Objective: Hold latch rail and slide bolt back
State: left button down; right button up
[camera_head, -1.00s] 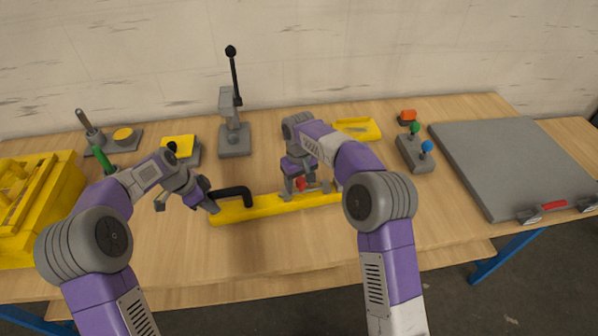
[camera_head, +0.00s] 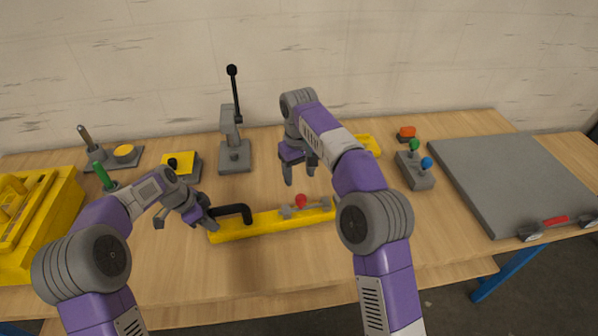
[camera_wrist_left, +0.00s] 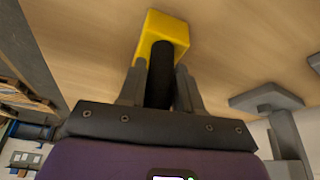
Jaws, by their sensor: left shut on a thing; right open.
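The yellow latch rail (camera_head: 262,225) lies on the wooden table, with a black handle (camera_head: 247,210) near its left end. A grey bolt (camera_head: 318,205) with a red knob (camera_head: 301,200) sits on the rail right of the handle. My left gripper (camera_head: 209,222) is shut on the black handle; the left wrist view shows the handle (camera_wrist_left: 161,75) between its fingers and the yellow rail end (camera_wrist_left: 166,28) beyond. My right gripper (camera_head: 300,176) is open and empty, above and behind the red knob, apart from it. My right forearm hides the rail's right end.
A grey lever stand (camera_head: 235,155) and a yellow-topped block (camera_head: 181,163) stand behind the rail. A yellow crate (camera_head: 40,225) is at far left. A joystick box (camera_head: 415,172) and a large grey panel (camera_head: 515,180) are at right. Table in front of the rail is clear.

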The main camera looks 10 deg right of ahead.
pick_arm(q)
jog(key=c, duration=0.7)
grip_release()
